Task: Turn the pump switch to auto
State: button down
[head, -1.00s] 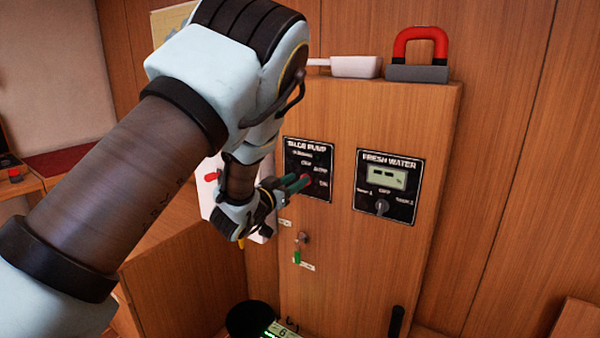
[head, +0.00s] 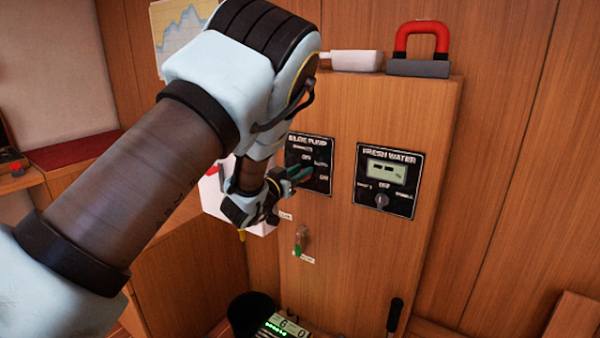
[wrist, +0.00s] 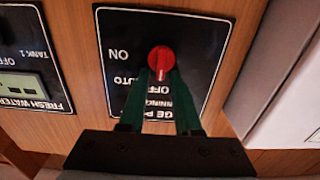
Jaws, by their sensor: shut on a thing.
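The bilge pump panel (head: 318,184) is a black plate with white labels on the wooden cabinet front. It also shows upside down in the wrist view (wrist: 205,35). Its red round switch (wrist: 161,57) has a pale pointer mark that seems to face the OFF label, with AUTO and ON to its left in that view. My gripper (wrist: 161,76) is shut on the red switch, its two green fingers on either side. In the head view my gripper (head: 298,176) reaches the panel from the left and hides the switch.
The fresh water panel (head: 403,165) with a display and a grey knob (head: 382,201) is just right. A key with a green tag (head: 298,247) hangs below. A white box (head: 212,196) stands left of the cabinet. A red-handled object (head: 420,55) sits on top.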

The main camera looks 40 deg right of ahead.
jog(key=shift+f+m+b, duration=0.3)
jog(key=shift+b, duration=0.25)
jog(key=m+b, duration=0.2)
jog(key=b, duration=0.1)
jog(key=m+b, duration=0.3)
jog(key=b, duration=0.1)
jog(key=s+m+b, duration=0.1)
jog(key=m+b, duration=0.2)
jog(key=shift+f, duration=0.35)
jog(key=shift+b, duration=0.3)
jog(key=c, duration=0.9)
grip_release()
jog(key=shift+r, duration=0.15)
jog(key=shift+d+r, duration=0.1)
jog(key=shift+s, duration=0.1)
